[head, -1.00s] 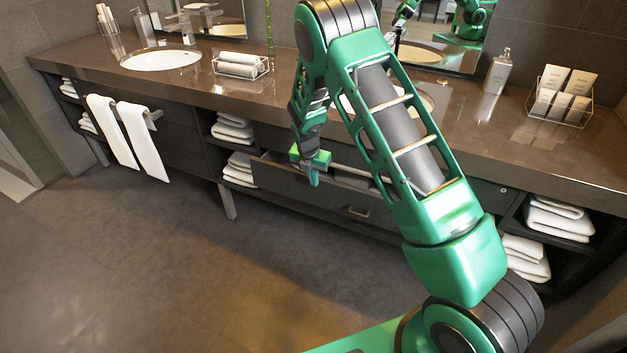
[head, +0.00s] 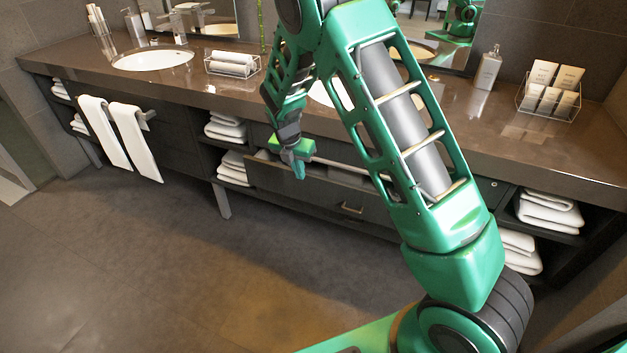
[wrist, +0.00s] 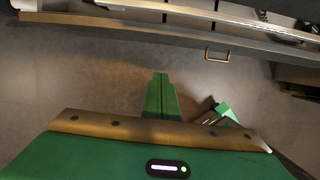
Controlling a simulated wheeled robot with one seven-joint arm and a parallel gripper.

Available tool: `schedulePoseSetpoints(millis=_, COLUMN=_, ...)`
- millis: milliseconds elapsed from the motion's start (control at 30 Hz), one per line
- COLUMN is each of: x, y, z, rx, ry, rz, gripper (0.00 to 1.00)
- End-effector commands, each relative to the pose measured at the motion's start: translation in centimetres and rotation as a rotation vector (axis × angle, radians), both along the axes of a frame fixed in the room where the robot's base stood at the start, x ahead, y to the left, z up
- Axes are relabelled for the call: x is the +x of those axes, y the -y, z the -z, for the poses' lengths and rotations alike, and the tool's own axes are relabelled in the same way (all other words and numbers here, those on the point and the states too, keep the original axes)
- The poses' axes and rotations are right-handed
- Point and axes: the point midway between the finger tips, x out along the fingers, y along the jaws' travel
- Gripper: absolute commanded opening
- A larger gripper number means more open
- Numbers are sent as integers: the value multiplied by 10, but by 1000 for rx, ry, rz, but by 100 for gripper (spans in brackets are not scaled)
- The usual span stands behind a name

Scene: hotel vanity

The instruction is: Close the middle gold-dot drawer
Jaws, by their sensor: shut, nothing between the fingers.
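A dark drawer (head: 280,181) under the counter stands pulled out in the head view. Its top is open and my arm hides its right part. A gold bar handle (head: 352,208) shows low on the front; I cannot tell if it belongs to this drawer or one below. I see no gold dot on the part in view. My gripper (head: 298,172) is shut and empty, pointing down by the drawer's front edge. In the wrist view the shut fingers (wrist: 160,90) point toward the drawer's edge (wrist: 130,32), with floor showing between; contact is not visible. The handle (wrist: 217,54) shows there too.
The brown counter (head: 190,85) overhangs the drawers. Open shelves with folded towels (head: 233,168) flank them, and more towels (head: 548,212) lie at right. A small round dot (head: 494,184) marks a front right of my arm. The floor (head: 150,260) in front is clear.

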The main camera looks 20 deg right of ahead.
Motion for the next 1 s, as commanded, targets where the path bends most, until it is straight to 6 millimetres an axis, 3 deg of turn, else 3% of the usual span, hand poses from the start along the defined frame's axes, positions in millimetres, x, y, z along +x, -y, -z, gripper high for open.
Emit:
schedulePoseSetpoints(millis=200, x=-50, y=-5, z=87, rx=-210, ry=-16, rz=115, gripper=0)
schedulePoseSetpoints(millis=300, x=-74, y=2, z=117, rx=-332, ry=23, rz=162, gripper=0)
schedulePoseSetpoints(millis=433, x=-100, y=15, z=143, rx=-492, ry=113, rz=195, gripper=0)
schedulePoseSetpoints(millis=667, x=-128, y=36, z=153, rx=-733, ry=376, rz=174, gripper=0)
schedulePoseSetpoints(millis=800, x=-132, y=39, z=141, rx=-832, ry=586, rz=111, gripper=0)
schedulePoseSetpoints(millis=1000, x=-130, y=27, z=116, rx=-887, ry=848, rz=2, gripper=0)
